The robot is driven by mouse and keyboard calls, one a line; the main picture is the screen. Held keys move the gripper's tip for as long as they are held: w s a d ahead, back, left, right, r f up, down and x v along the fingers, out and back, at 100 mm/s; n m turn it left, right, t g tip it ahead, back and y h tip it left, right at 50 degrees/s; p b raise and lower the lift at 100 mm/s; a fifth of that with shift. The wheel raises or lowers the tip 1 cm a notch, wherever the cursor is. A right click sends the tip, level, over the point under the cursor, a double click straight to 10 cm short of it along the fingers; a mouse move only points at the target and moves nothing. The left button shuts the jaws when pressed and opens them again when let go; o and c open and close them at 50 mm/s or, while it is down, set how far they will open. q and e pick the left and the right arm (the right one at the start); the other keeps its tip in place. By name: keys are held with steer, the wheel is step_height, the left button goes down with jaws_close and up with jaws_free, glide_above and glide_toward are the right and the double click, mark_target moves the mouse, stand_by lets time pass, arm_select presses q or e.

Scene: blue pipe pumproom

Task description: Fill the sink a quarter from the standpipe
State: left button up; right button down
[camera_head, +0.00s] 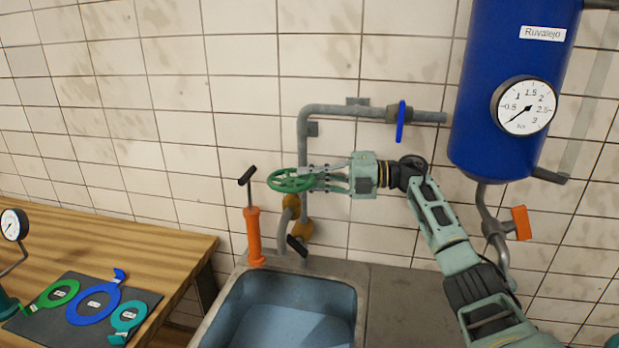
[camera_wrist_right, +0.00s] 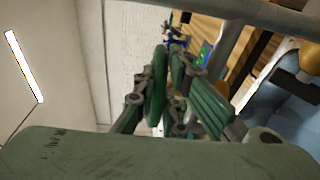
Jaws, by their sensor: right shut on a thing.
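The sink (camera_head: 230,283) stands at the bottom centre of the head view. Its basin looks pale blue inside, and I cannot tell how much water is in it. A grey standpipe (camera_head: 303,135) runs down the tiled wall behind it, with brass fittings (camera_head: 301,230) and a black lever (camera_head: 297,245) low down. A green handwheel (camera_head: 284,184) sits on the pipe above the sink. My right gripper (camera_head: 312,180) is shut on the handwheel's right side; the wheel's edge also shows between the fingers in the right wrist view (camera_wrist_right: 157,88). My left gripper is not in view.
An orange hand pump (camera_head: 254,236) stands at the sink's back left corner. A blue tank (camera_head: 498,85) with a gauge (camera_head: 525,106) hangs right. A blue valve handle (camera_head: 401,121) is on the upper pipe. A wooden table (camera_head: 150,254) at left bears coloured ring tools (camera_head: 94,304).

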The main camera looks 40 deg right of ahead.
steer(key=shift+d+r, duration=0.1)
steer(key=shift+r, duration=0.25)
steer(key=c, duration=2)
jaws_free()
steer(key=shift+o, duration=0.5)
steer(key=shift+f, duration=0.1)
